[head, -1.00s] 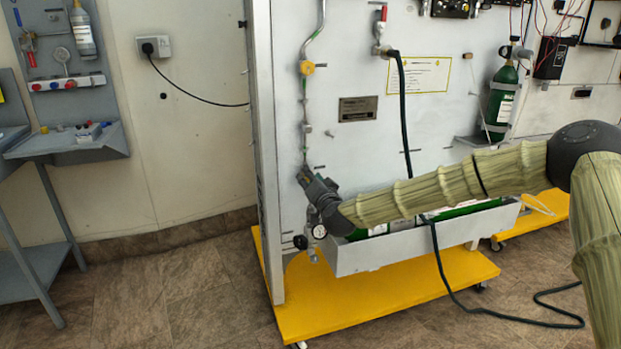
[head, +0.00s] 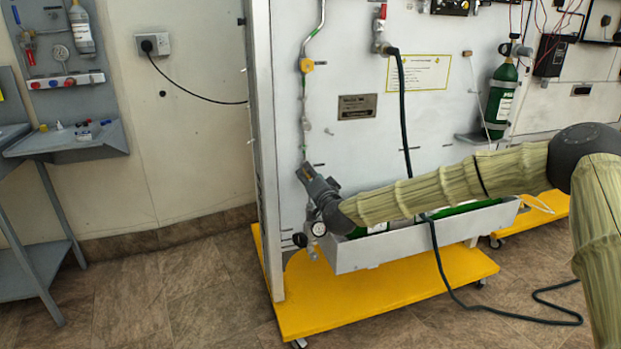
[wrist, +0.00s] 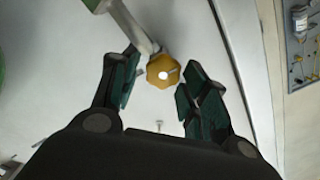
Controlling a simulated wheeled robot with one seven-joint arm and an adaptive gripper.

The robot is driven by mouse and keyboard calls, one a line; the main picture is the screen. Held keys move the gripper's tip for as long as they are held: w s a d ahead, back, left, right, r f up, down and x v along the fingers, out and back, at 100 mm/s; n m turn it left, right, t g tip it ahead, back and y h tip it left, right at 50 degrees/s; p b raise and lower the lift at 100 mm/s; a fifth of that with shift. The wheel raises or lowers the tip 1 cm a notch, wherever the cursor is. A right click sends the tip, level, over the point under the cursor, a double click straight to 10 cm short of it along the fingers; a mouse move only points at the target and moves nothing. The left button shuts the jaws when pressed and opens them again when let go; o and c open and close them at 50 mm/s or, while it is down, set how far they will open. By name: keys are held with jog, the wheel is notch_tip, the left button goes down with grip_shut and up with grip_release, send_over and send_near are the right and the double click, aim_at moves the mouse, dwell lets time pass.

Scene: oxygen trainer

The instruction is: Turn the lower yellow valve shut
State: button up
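A yellow valve knob (wrist: 163,71) with a pale centre shows in the wrist view, between the tips of my gripper (wrist: 160,78). It is closer to the right finger, and gaps show on both sides. My gripper is open, its dark green finger pads apart. In the head view my gripper (head: 305,171) is low at the left side of the grey panel, and the lower valve is hidden behind it or too small to make out. The upper yellow valve (head: 306,66) sits higher on the same pipe.
The grey panel (head: 350,155) stands on a yellow wheeled base (head: 400,290). A black hose (head: 402,110) hangs down the panel. A round gauge (head: 319,229) and a trough (head: 400,242) are just below my gripper. Open floor lies to the left.

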jog(key=shift+o, duration=0.3)
jog(key=shift+a, duration=0.1)
jog(key=v, duration=1.2)
jog(key=shift+r, duration=0.1)
